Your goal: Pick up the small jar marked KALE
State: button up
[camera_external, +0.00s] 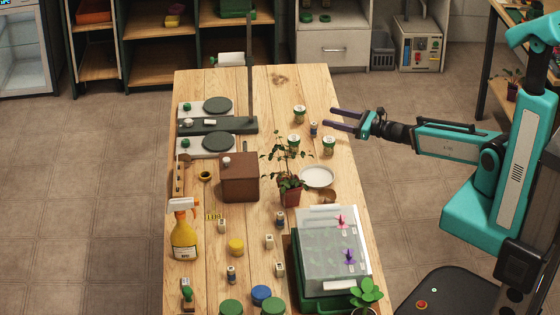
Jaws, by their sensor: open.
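Several small labelled jars stand on the wooden table, and their lettering is too small to read, so I cannot tell which one is marked KALE. A white jar with a green band (299,114), a smaller dark-and-white jar (313,129) and two more white-and-green jars (294,142) (328,145) stand near the far right. Other small jars (280,218) (231,274) stand nearer the front. My gripper (328,117) is open and empty at the table's right side, its dark fingers pointing left toward the far group. The small dark-and-white jar is just beyond its lower fingertip.
A leafy potted plant (290,195) and a white dish (317,177) stand near the far jars. A brown box (240,178), a yellow spray bottle (183,235) and a clear-lidded green tray (318,282) are also on the table. The table's far end is mostly clear.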

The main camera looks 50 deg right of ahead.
aim_at(300, 108)
jog(key=shift+b+x, duration=1.3)
jog(key=shift+b, duration=2.3)
jog(key=shift+w+a+f+b, duration=0.1)
jog(key=shift+w+f+b, duration=0.05)
jog(key=shift+w+b, duration=0.2)
jog(key=x, duration=0.3)
jog(key=shift+w+a+b, duration=0.1)
jog(key=shift+w+b, duration=0.2)
jog(key=shift+w, duration=0.1)
jog(key=shift+w+a, duration=0.25)
jog(key=shift+w, duration=0.4)
jog(key=shift+p+x, duration=0.75)
jog(key=shift+x, duration=1.8)
jog(key=shift+s+a, duration=0.1)
jog(key=shift+a, duration=0.1)
jog(key=shift+c, duration=0.3)
jog(key=c, duration=1.1)
jog(key=shift+r, duration=0.3)
